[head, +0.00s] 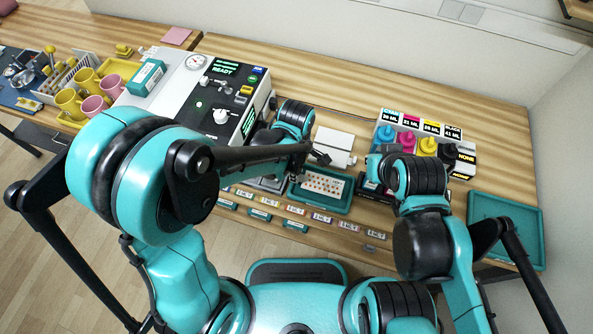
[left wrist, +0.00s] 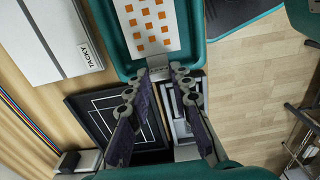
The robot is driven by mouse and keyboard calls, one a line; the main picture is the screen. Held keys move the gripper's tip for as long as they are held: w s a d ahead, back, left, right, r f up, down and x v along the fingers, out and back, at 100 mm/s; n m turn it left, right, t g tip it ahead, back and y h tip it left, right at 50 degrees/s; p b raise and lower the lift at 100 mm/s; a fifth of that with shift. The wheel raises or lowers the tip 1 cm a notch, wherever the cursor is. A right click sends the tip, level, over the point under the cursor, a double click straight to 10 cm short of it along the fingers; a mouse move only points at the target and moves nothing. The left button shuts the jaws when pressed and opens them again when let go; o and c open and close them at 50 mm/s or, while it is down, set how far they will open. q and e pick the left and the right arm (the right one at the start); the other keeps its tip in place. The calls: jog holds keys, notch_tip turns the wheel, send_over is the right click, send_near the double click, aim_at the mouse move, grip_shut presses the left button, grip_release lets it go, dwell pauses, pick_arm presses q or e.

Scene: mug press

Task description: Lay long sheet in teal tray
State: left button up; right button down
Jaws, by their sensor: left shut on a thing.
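A white sheet with orange squares (head: 325,184) is over the middle teal tray (head: 322,207), inside its rim. In the left wrist view the sheet (left wrist: 152,25) runs away from my fingers within the tray (left wrist: 196,35); I cannot tell whether it lies flat on the tray floor. My left gripper (left wrist: 160,74) is shut on the sheet's near end, at the tray's near edge. In the head view my left arm hides most of this gripper. My right arm is folded beside the ink bottles; its fingers cannot be made out. A second teal tray (head: 505,232) stands empty at the right.
A white box marked TACKY (left wrist: 55,40) is beside the tray. A black framed plate (left wrist: 110,118) is beneath my left fingers. Ink bottles (head: 406,141) stand behind my right arm. The press (head: 200,95), mugs (head: 69,101) and a row of labels (head: 295,211) are around.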

pick_arm(q)
jog(key=shift+f+b, duration=0.5)
jog(key=shift+b, duration=0.05)
jog(key=o, duration=0.8)
jog(key=shift+r, duration=0.1)
jog(key=shift+r, duration=0.1)
